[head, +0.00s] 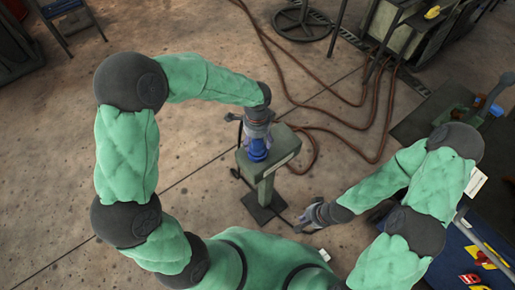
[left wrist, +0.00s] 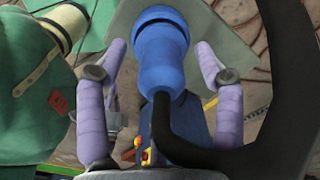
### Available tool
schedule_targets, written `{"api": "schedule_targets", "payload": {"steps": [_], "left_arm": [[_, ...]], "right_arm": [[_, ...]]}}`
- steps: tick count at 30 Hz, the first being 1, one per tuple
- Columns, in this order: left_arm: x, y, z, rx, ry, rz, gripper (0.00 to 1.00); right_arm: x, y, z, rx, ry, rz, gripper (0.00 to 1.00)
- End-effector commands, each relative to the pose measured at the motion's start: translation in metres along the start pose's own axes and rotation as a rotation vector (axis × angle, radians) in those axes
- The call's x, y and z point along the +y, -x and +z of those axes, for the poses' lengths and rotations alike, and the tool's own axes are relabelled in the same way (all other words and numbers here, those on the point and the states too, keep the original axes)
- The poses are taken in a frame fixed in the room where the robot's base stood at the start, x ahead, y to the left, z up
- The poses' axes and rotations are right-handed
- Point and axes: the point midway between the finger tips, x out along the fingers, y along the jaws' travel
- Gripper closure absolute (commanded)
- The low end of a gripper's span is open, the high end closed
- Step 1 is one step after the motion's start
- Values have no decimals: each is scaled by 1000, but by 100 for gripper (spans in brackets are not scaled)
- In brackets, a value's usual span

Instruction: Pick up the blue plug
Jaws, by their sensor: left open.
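The blue plug (head: 257,149) stands on top of a grey-green pedestal (head: 268,178) in the middle of the head view. In the left wrist view the blue plug (left wrist: 160,55) is upright in the picture, with a rounded end and a narrower neck. My left gripper (head: 257,137) is right at the plug. Its two lilac fingers (left wrist: 160,62) are open, one on each side of the plug, with gaps between them and it. A black curved piece crosses the lower right of the wrist view and hides part of the plug's lower end. My right gripper (head: 306,217) is low, right of the pedestal; its fingers are too small to judge.
Brown hoses (head: 335,125) run over the floor behind and right of the pedestal. A round dark stand (head: 302,22) is at the back. A bench with blue and green items (head: 470,115) stands at the right. The floor (head: 60,180) on the left is clear.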

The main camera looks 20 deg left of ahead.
Motion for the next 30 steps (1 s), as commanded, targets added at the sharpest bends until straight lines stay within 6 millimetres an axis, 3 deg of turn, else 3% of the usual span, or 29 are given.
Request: {"api": "schedule_targets", "payload": {"steps": [3, 11, 18, 30], "left_arm": [[0, -18, -1, 0, 0, 1, 32], [0, -18, -1, 1, 1, -1, 32], [0, -18, -1, 1, 0, -1, 100], [0, -14, -1, 2, 1, -1, 100]], "right_arm": [[3, -8, 0, 0, 0, 0, 100], [3, -7, 0, 0, 0, 0, 100], [3, -7, 0, 0, 0, 0, 100], [2, -5, 0, 0, 0, 0, 100]]}}
